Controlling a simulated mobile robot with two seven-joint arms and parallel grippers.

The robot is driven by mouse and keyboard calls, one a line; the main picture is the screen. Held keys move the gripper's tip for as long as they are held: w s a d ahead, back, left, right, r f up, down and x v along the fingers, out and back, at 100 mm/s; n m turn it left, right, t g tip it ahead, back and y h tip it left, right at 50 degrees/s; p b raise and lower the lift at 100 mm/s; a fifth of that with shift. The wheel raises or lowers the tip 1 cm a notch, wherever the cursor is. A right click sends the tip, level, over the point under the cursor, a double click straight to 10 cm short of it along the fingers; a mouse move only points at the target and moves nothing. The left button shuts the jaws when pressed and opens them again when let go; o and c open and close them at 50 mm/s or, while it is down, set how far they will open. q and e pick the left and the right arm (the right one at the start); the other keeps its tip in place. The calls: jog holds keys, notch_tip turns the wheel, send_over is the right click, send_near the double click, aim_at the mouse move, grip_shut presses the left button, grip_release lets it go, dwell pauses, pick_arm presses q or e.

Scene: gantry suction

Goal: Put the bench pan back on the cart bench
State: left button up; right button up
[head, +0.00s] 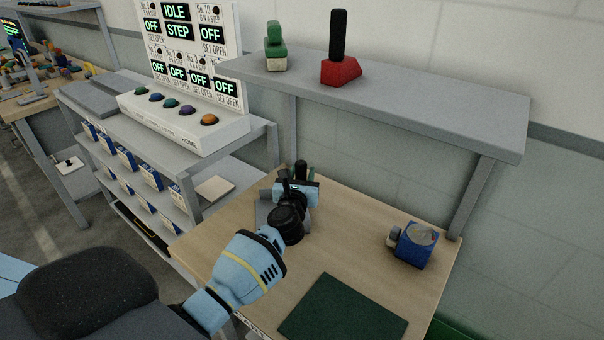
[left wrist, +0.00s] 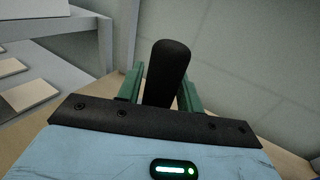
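My left gripper (head: 300,178) reaches over the wooden bench top (head: 345,205). In the left wrist view, its two green fingers (left wrist: 160,95) stand close on both sides of an upright black handle (left wrist: 167,72) and appear shut on it. A grey flat piece (head: 266,214), which looks like the bench pan, shows beside and under the gripper at the bench's back left. The gripper hides most of it, and I cannot tell whether it touches the bench. My right gripper is in neither view.
A blue device with a round dial (head: 417,245) stands at the bench's right. A dark green mat (head: 343,312) lies at the front. A grey shelf (head: 430,108) overhangs the back, carrying a red block with a black handle (head: 340,70) and a green object (head: 275,52). A button panel (head: 190,122) stands left.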

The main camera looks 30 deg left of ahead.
pick_arm(q)
jog(key=shift+o, duration=1.1)
jog(key=shift+r, duration=0.2)
jog(key=p+v, duration=0.1)
jog(key=v, duration=1.1)
jog(key=shift+p, duration=0.3)
jog(key=shift+f, duration=0.1)
